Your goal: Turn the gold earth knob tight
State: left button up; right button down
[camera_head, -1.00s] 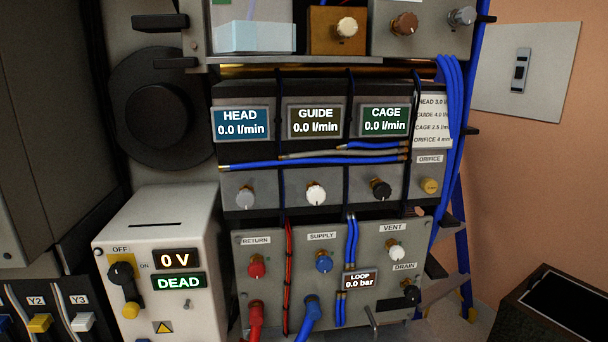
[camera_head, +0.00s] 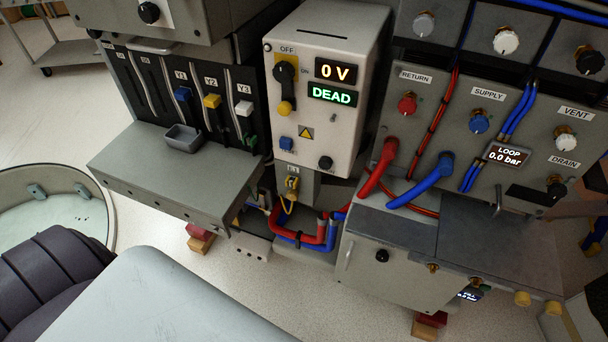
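A small gold fitting (camera_head: 292,184) sits on the grey panel just under the white power box (camera_head: 345,40), with a yellow cord looping below it. It looks like the earth knob, but it is too small to tell how far it is turned. The box displays read 0 V and DEAD. Neither of my grippers shows in the head view.
Red and blue cables (camera_head: 322,235) bend beneath the fitting. A grey shelf (camera_head: 165,170) with a small tray (camera_head: 183,138) juts out at left. A grey cabinet (camera_head: 400,265) stands at right below the hose panel (camera_head: 450,110). A round tub (camera_head: 40,185) is at far left.

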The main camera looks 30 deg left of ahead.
aim_at(291, 195)
jog(key=u, duration=1.05)
